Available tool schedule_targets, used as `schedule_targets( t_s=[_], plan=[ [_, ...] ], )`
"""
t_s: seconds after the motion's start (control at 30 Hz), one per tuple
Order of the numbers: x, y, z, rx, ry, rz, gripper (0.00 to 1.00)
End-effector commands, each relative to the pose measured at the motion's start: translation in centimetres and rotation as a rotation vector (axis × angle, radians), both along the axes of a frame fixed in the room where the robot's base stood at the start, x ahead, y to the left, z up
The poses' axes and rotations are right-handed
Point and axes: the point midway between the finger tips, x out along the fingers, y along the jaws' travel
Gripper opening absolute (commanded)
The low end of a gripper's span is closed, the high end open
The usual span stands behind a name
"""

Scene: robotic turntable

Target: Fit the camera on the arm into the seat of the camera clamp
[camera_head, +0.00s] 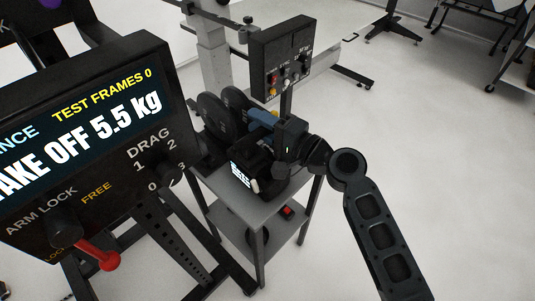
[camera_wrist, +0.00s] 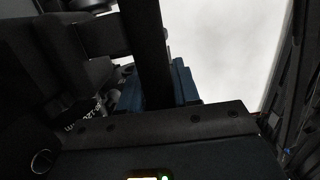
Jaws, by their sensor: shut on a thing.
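A dark boxy body, which looks like the camera (camera_head: 262,167), is above the small grey table in the head view. A lit screen (camera_head: 241,175) shows at its left side. My gripper (camera_head: 277,158) is at this body and shut on it; the fingertips are hard to make out against the black parts. In the wrist view a dark box (camera_wrist: 160,145) with a small lit display (camera_wrist: 148,177) fills the bottom. A blue body (camera_wrist: 184,82) and a black post (camera_wrist: 146,50) are beyond it. I cannot make out the clamp's seat or whether the camera touches it.
A large display panel (camera_head: 85,130) with knobs and a red lever (camera_head: 97,254) stands at the left. Black discs (camera_head: 220,118) and blue parts (camera_head: 262,117) are behind the camera. A control box (camera_head: 285,60) rises behind. The small table (camera_head: 245,208) is below.

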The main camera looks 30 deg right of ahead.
Motion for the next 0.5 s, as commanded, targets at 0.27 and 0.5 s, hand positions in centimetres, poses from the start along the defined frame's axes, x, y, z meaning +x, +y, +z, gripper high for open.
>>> schedule_targets(
  t_s=[0.27, 0.5],
  plan=[
    [-0.03, -0.01, -0.06, 0.0, 0.001, 0.0, 0.0],
    [-0.03, -0.01, -0.08, 0.001, 0.001, 0.0, 0.0]
  ],
)
